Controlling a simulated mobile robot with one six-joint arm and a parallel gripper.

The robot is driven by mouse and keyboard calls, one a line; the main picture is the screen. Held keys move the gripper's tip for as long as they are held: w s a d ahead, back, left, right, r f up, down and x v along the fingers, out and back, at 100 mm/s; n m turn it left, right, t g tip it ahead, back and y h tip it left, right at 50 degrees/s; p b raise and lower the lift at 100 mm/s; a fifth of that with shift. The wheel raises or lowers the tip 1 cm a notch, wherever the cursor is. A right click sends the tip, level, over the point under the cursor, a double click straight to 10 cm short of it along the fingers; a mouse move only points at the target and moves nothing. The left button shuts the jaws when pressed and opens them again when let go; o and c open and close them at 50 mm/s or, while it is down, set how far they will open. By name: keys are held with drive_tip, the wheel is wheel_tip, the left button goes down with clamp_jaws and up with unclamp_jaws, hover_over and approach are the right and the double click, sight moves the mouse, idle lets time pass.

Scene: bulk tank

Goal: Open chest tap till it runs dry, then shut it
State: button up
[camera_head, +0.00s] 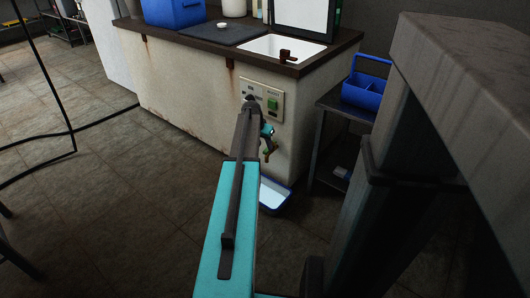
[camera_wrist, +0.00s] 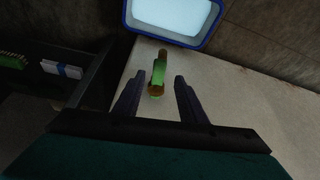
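The chest (camera_head: 190,95) is a cream, rust-stained box with a dark top. Its tap (camera_head: 267,153) sticks out low on the near end, partly hidden by my gripper (camera_head: 268,135). In the wrist view the tap's green handle (camera_wrist: 158,74) and brass-coloured ends show between the two dark fingers of my gripper (camera_wrist: 158,77). The fingers are open, with a gap on each side of the handle. No stream shows at the tap. A blue-rimmed tray (camera_head: 273,193) with a pale inside lies on the floor below it; it also shows in the wrist view (camera_wrist: 212,40).
A control panel with a green switch (camera_head: 272,104) is above the tap. A dark side table (camera_head: 345,104) with a blue caddy (camera_head: 364,92) stands at right. A blue box (camera_head: 172,12) sits on the chest top. The tiled floor at left is mostly clear.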

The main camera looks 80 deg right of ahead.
sight(266, 150)
drive_tip(key=shift+b+x, duration=0.45)
drive_tip(key=shift+x, duration=1.45)
